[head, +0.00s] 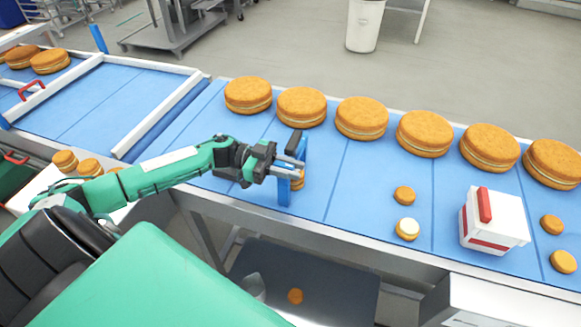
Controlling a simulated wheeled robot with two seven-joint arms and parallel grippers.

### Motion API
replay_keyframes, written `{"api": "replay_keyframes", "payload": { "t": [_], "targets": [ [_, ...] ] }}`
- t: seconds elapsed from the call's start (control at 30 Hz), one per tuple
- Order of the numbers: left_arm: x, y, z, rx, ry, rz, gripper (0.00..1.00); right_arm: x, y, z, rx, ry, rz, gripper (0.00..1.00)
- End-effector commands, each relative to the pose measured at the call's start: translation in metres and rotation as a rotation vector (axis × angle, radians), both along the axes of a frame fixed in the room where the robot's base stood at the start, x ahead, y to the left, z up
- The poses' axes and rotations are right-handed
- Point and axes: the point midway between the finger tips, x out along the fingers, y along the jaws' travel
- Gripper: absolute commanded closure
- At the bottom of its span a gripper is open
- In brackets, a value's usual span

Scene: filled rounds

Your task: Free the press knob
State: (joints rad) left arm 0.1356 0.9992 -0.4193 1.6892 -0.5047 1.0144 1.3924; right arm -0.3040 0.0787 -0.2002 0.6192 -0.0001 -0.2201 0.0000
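A small blue press (284,191) stands on the blue work surface near its front edge, with a black part (296,141) at its top. A small orange-brown filled round (298,183) shows partly behind the press frame. My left gripper (291,167) reaches in from the left and is at the upper part of the press. Its grey fingers overlap the press in the picture. The knob cannot be made out clearly, and whether the fingers touch it cannot be told. My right gripper is not in view.
Several large filled rounds (362,118) line the back of the blue surface (345,190). Small rounds (404,195), one with a pale top (407,229), and a white-and-red box (494,221) stand to the right. A white-railed blue section (100,100) lies left.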

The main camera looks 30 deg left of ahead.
Motion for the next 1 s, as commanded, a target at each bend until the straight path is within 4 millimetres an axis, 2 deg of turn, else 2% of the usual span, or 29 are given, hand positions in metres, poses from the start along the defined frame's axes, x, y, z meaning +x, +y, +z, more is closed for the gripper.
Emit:
{"api": "replay_keyframes", "payload": {
  "t": [0.03, 0.1, 0.43, 1.0],
  "targets": [
    [0.0, 0.0, 0.0, 0.0, 0.0, 0.0, 0.88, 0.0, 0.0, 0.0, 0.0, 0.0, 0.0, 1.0],
    [0.0, 0.0, 0.0, 0.0, 0.0, 0.0, 1.0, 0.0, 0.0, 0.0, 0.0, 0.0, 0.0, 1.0],
    [0.0, 0.001, 0.002, 0.001, 0.002, 0.042, 1.0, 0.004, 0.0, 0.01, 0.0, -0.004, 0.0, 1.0],
    [0.005, 0.003, 0.004, -0.001, 0.004, 0.399, 1.0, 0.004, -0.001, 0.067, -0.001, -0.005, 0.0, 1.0]
  ]
}}
